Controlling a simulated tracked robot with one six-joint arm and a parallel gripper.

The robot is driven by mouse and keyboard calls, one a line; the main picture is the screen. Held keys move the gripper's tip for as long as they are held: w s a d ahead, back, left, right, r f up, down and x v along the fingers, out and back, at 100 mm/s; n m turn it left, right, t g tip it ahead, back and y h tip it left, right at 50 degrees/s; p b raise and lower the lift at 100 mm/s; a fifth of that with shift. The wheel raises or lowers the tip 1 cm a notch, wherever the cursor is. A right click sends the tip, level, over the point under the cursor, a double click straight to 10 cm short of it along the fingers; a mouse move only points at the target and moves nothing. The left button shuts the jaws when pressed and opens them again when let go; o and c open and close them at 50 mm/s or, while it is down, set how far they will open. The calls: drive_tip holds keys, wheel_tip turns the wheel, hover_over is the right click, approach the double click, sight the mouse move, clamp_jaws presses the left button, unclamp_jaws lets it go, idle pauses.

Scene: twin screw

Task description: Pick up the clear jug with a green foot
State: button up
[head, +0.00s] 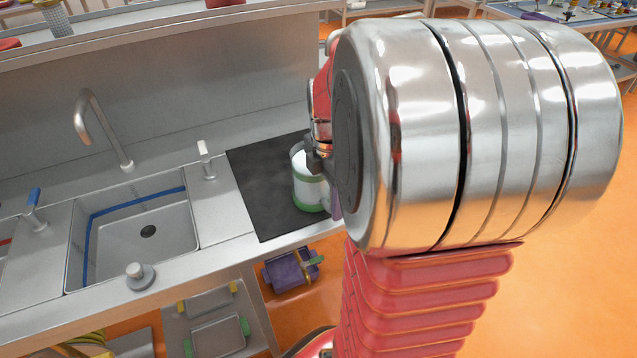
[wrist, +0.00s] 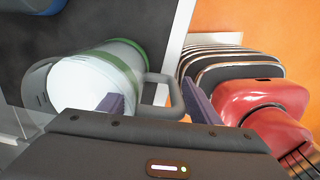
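The clear jug (head: 307,188) with a green foot stands upright on a black mat at the right end of the sink counter in the head view. Green bands show at its foot and higher up, and it looks whitish. In the wrist view the jug (wrist: 92,84) fills the left part, with its pale loop handle (wrist: 176,93) pointing right. My gripper (wrist: 152,92) is open, its two purple fingers spread with the handle between them. The left finger overlaps the jug's side; I cannot tell whether it touches. In the head view my arm hides most of the gripper.
The black mat (head: 262,183) is otherwise largely clear. A sink (head: 130,235) with a tap (head: 95,118) lies left of it. A steel back panel rises behind. A purple box (head: 285,270) sits below the counter edge. A dark blue object (wrist: 32,4) shows in the wrist view.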

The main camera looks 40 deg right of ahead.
clamp_jaws()
idle(0.5)
